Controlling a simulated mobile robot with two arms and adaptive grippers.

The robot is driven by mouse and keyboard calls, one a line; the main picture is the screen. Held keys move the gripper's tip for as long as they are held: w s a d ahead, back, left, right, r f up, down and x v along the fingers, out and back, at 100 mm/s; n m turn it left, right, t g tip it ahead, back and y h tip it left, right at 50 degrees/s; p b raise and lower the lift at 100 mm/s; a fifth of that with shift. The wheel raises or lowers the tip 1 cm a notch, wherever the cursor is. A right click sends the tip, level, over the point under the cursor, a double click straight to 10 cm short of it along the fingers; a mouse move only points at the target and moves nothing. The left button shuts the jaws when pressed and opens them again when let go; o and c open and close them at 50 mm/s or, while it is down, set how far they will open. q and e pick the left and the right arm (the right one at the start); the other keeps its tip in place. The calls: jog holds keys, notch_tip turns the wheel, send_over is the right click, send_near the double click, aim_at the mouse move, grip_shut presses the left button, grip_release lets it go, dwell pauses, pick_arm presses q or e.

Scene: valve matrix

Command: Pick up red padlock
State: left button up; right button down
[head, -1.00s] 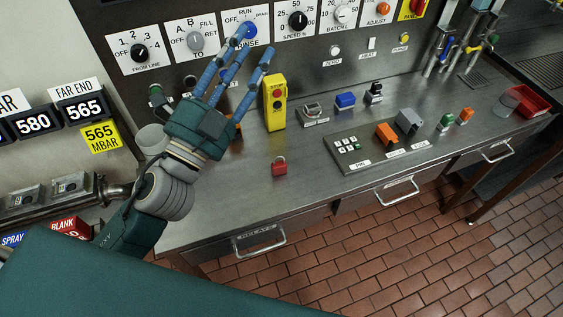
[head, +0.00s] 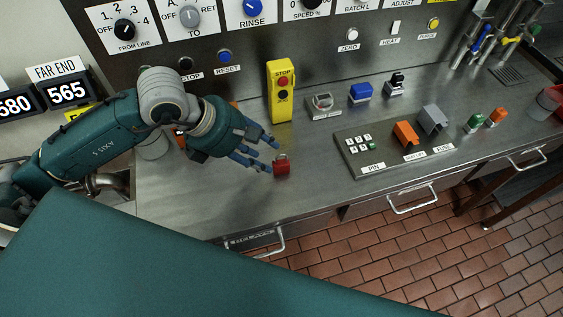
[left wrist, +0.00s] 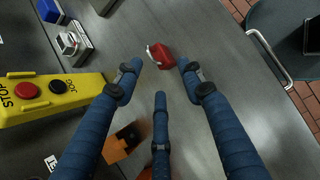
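In the left wrist view the padlock (left wrist: 161,55) lies just beyond the spread fingertips (left wrist: 160,78), roughly between the two outer fingers. The fingers are open and hold nothing. Whether a fingertip touches the padlock is unclear. My right gripper is not in view.
A yellow STOP/JOG box (head: 281,92) stands behind the padlock. A PIN keypad panel (head: 357,148) with orange and grey covers is to its right. An orange object (left wrist: 121,143) lies under my left fingers. The worktop around the padlock is clear.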

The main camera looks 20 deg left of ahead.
aim_at(278, 161)
pick_arm(q)
jog(key=shift+x, duration=0.75)
jog(key=shift+w+d+f+p, duration=0.2)
jog(key=shift+d+p, duration=0.05)
jog(key=shift+p, duration=0.2)
jog(key=p+x, duration=0.1)
jog(key=x, duration=0.2)
jog(key=shift+w+d+f+p, duration=0.15)
jog(key=shift+f+p, duration=0.1)
jog(key=shift+p, duration=0.1)
jog(key=shift+w+d+f, duration=0.15)
jog(key=shift+d+f, duration=0.05)
jog(key=shift+f, duration=0.2)
grip_shut()
